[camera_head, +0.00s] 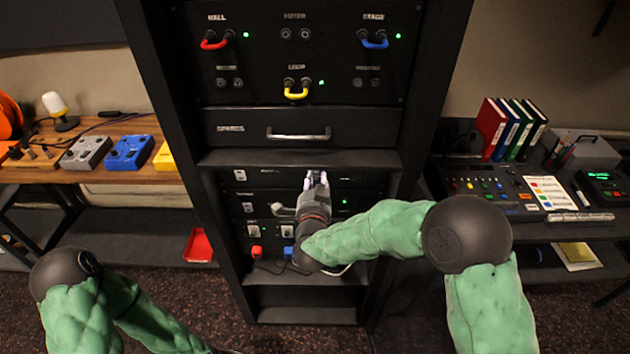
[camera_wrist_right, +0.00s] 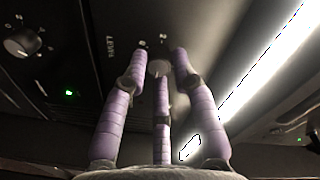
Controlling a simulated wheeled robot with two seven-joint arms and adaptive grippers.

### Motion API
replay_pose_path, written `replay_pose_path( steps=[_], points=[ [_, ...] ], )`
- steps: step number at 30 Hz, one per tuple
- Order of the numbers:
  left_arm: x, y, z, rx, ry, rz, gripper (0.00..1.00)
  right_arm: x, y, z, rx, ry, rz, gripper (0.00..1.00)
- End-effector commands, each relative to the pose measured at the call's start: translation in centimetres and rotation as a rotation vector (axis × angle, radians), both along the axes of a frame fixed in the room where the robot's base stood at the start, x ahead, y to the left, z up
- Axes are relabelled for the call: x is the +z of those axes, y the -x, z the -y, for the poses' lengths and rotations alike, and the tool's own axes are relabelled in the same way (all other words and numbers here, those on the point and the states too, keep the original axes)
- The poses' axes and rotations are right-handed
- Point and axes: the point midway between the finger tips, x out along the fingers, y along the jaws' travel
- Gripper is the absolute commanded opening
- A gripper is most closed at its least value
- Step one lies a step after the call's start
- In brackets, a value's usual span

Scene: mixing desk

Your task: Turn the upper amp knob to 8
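The upper amp (camera_head: 262,181) is a dark unit in the rack bay below the drawer. My right gripper (camera_head: 316,180) reaches up to its front; fingers and wrist hide its knob in the head view. In the right wrist view, three purple fingers (camera_wrist_right: 160,64) are spread around a small round grey knob (camera_wrist_right: 158,68) beside a "LEVEL" label. Gaps show between the knob and the two outer fingertips; contact with the middle finger cannot be told. The knob's pointer and setting are not readable. My left gripper is outside the picture.
Another amp (camera_head: 262,206) sits just below, with a green light. A second knob (camera_wrist_right: 22,42) with scale marks shows in the wrist view. The drawer handle (camera_head: 298,134) sticks out above. Rack side posts bound the bay. A red tray (camera_head: 198,246) stands left.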

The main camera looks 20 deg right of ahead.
Motion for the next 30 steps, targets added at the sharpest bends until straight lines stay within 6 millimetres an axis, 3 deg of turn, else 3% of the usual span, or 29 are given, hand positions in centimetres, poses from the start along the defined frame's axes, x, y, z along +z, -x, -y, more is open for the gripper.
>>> replay_pose_path(
  steps=[14,17,30],
  points=[
    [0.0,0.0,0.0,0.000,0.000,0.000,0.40,0.0,0.4,-0.2,0.002,0.001,-0.001,0.47],
    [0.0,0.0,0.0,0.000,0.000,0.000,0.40,0.1,1.5,-0.6,0.004,0.000,0.000,0.47],
    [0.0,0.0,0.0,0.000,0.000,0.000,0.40,0.5,9.3,-3.0,0.003,0.000,0.003,0.47]
  ],
)
